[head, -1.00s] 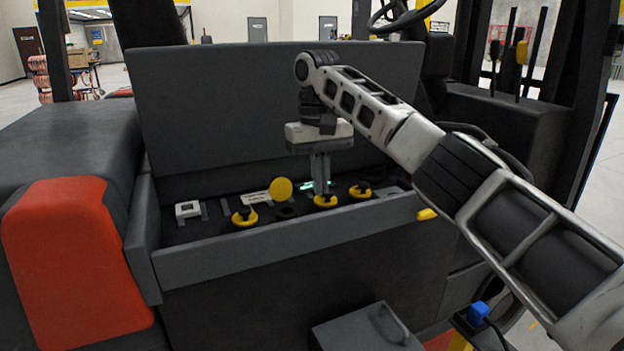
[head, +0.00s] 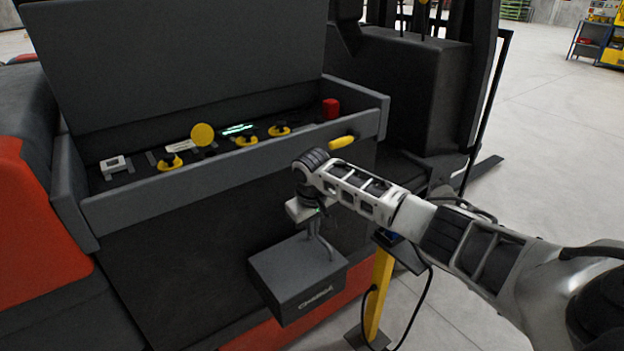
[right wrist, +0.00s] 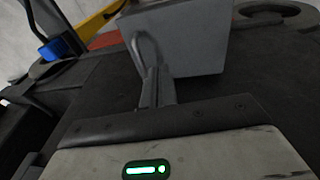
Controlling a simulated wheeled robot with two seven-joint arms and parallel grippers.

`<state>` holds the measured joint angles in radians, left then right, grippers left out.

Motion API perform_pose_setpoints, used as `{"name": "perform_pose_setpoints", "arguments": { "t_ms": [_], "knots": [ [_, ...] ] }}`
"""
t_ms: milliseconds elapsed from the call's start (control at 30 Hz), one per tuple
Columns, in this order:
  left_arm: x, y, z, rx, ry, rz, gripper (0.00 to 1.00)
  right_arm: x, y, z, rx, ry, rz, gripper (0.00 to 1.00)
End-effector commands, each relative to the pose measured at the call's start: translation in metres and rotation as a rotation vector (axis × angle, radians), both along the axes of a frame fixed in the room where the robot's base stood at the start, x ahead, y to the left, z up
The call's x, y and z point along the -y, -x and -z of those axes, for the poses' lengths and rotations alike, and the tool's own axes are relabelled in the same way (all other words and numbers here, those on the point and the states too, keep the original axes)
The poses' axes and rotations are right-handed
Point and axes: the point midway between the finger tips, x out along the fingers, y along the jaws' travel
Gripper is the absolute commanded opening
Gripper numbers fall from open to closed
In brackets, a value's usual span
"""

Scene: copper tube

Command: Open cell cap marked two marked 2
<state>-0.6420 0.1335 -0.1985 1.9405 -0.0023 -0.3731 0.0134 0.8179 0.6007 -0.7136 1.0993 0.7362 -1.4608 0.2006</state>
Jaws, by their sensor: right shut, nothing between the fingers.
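The open battery compartment (head: 225,178) holds a row of yellow cell caps. One cap (head: 170,160) lies flat at the left. One yellow disc (head: 203,135) stands raised, facing me, beside a dark opening. Two more caps, a middle one (head: 247,140) and a right one (head: 279,130), sit flat. No number is legible, so I cannot tell which is marked 2. My right gripper (head: 318,237) is shut and empty, outside the compartment, at the handle of a grey box. It also shows in the right wrist view (right wrist: 156,82). My left gripper is out of view.
The grey box (head: 298,278) stands below the compartment's front wall; its handle (right wrist: 146,48) shows near my fingers. A yellow grip (head: 342,142) juts from the wall. A red part (head: 331,108) sits at the compartment's right end. A yellow post (head: 378,295) stands at right.

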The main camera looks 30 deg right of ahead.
Motion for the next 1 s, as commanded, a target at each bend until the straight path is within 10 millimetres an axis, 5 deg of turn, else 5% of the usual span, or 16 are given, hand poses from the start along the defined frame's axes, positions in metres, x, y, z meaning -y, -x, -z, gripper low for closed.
{"name": "perform_pose_setpoints", "arguments": {
  "t_ms": [33, 100, 333, 700, 900, 1000],
  "knots": [
    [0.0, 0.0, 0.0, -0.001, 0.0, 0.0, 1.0, -0.008, 0.017, 0.034, 0.019, 0.0, -0.046, 0.0],
    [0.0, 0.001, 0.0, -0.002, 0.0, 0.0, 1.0, -0.019, 0.038, 0.07, 0.078, 0.003, -0.114, 0.0],
    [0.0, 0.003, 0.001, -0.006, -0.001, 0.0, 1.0, -0.05, 0.124, 0.14, 0.298, 0.001, -0.316, 0.0],
    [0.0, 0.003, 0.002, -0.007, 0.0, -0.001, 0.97, -0.098, 0.238, 0.133, 0.581, -0.03, -0.505, 0.0],
    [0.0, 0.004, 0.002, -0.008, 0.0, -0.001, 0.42, -0.151, 0.265, 0.116, 0.699, -0.129, -0.393, 0.0],
    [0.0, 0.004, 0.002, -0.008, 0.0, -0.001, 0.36, -0.17, 0.265, 0.112, 0.72, -0.17, -0.324, 0.0]
  ]
}}
